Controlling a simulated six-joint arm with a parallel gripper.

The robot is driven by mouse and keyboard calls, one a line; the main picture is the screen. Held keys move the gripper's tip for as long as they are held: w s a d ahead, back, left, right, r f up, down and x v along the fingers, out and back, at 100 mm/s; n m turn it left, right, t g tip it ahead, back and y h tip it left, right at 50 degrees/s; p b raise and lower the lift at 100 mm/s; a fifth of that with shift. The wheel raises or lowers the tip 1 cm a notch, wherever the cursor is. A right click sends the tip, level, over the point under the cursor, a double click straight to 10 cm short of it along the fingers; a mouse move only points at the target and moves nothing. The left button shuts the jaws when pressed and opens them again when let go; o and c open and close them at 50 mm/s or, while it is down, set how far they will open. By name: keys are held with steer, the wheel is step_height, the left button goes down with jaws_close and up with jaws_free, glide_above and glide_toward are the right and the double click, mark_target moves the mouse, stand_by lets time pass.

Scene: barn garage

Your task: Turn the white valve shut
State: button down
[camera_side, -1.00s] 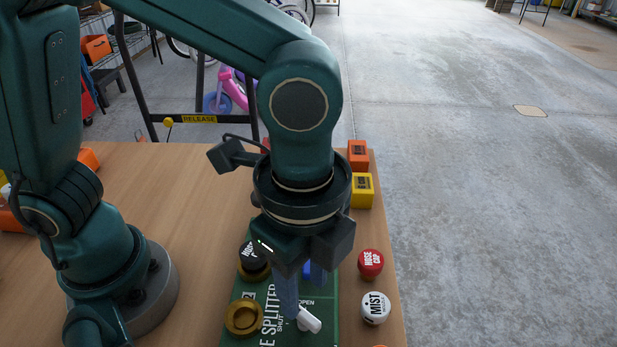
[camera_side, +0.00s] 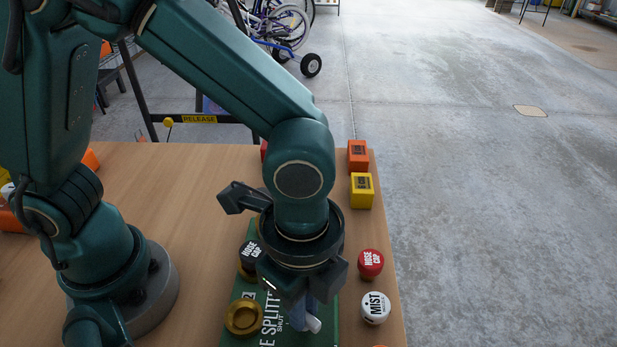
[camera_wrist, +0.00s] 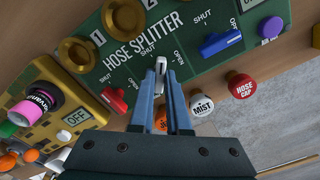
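The white valve handle (camera_wrist: 160,68) sits on the green hose splitter (camera_wrist: 105,50), between printed SHUT and OPEN labels. It also shows in the side view (camera_side: 313,324), partly hidden by my gripper. My gripper (camera_wrist: 161,76) is down at the handle, with one blue-grey finger on each side of it. The finger gap is narrow, about the handle's width; I cannot tell whether the fingers press on it. In the wrist view the handle points roughly away from my gripper, between the two labels.
A blue valve handle (camera_wrist: 222,43) and a red one (camera_wrist: 114,99) are nearby. A red hose cap (camera_side: 370,263) and a white MIST knob (camera_side: 376,307) stand right of the splitter. Brass ports (camera_side: 243,317) line its left side. Yellow (camera_side: 362,190) and orange (camera_side: 358,155) blocks stand behind.

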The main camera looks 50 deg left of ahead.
steer(key=shift+n, duration=0.4)
steer(key=n, duration=0.2)
steer(key=shift+n, duration=2.2)
steer(key=c, duration=0.9)
jaws_free()
steer(key=shift+r, duration=2.65)
